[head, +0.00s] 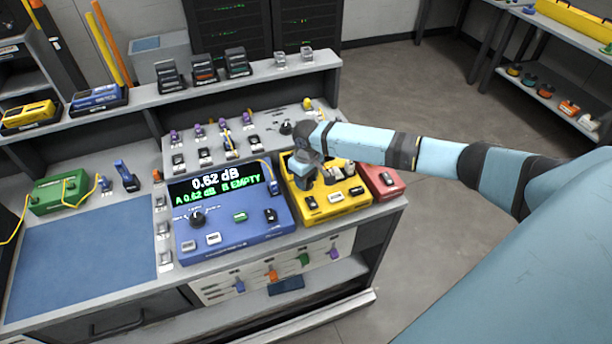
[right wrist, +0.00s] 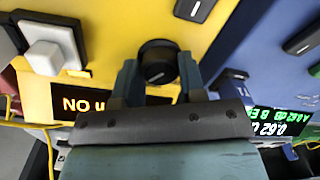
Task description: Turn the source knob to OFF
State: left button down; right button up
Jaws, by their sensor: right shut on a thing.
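The yellow unit (head: 333,202) sits on the bench, right of the blue meter. In the right wrist view its yellow face (right wrist: 110,25) carries a round black knob (right wrist: 158,60), and part of an orange display (right wrist: 85,104) reads "NO u". My right gripper (head: 301,178) is over the left part of the yellow unit and hides the knob in the head view. In the right wrist view the fingers of my right gripper (right wrist: 157,80) are on both sides of the knob, shut on it. No knob pointer or OFF mark is readable. My left gripper is not in view.
The blue meter (head: 243,235) stands close on the left, showing 0.62 dB, with its own black knob (head: 197,218). A red box (head: 383,182) stands close on the right. The blue mat (head: 80,255) is clear.

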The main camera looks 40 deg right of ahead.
jog(key=n+p, duration=0.2)
jog(key=n, duration=0.1)
jog(key=shift+r+n, duration=0.2)
jog(key=shift+n, duration=0.1)
jog(key=n+p, duration=0.1)
jog(key=n, duration=0.2)
jog(key=shift+f+n+p, duration=0.1)
jog(key=shift+n+p, duration=0.2)
jog(key=shift+p, duration=0.05)
jog(key=n+p, duration=0.1)
jog(key=n, duration=0.8)
jog(key=shift+a, duration=0.1)
jog(key=shift+f+n, duration=0.1)
jog(key=shift+n, duration=0.2)
jog(key=o, duration=0.9)
jog(key=r, duration=0.7)
jog(key=r+b, duration=0.1)
jog(key=r, duration=0.6)
jog(key=shift+w, duration=0.2)
